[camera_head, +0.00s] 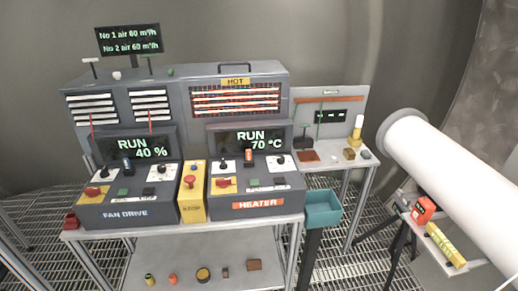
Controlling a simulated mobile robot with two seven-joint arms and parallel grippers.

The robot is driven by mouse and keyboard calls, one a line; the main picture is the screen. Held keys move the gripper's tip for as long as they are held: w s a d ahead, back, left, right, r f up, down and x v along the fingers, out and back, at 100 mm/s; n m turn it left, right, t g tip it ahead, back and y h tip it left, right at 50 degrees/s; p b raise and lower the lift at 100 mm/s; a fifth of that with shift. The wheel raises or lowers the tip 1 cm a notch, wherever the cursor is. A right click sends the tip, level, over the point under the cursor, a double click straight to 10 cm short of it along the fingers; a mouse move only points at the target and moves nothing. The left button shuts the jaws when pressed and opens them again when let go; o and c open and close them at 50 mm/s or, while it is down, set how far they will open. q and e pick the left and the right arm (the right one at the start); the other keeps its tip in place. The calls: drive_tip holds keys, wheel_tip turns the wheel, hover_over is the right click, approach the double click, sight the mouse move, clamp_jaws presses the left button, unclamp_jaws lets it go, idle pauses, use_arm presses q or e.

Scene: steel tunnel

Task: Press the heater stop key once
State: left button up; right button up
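The heater control box (258,199) stands on the right half of the bench, with an orange HEATER label on its front. Its screen (251,141) reads RUN 70 °C. On its sloped top are a red button (223,182) on a yellow plate, a green key (254,182), a dark key or knob (280,180), an orange-topped lever (248,156) and black knobs. The small key markings are too small to read, so I cannot tell which is the stop key. Neither gripper is in view, and nothing covers the heater box.
Left of it stand a yellow box (192,205) with a red mushroom button and the fan drive box (126,207), whose screen reads RUN 40 %. A teal bin (323,208) stands right of the bench. A white duct (450,175) fills the right. Space above the heater box is clear.

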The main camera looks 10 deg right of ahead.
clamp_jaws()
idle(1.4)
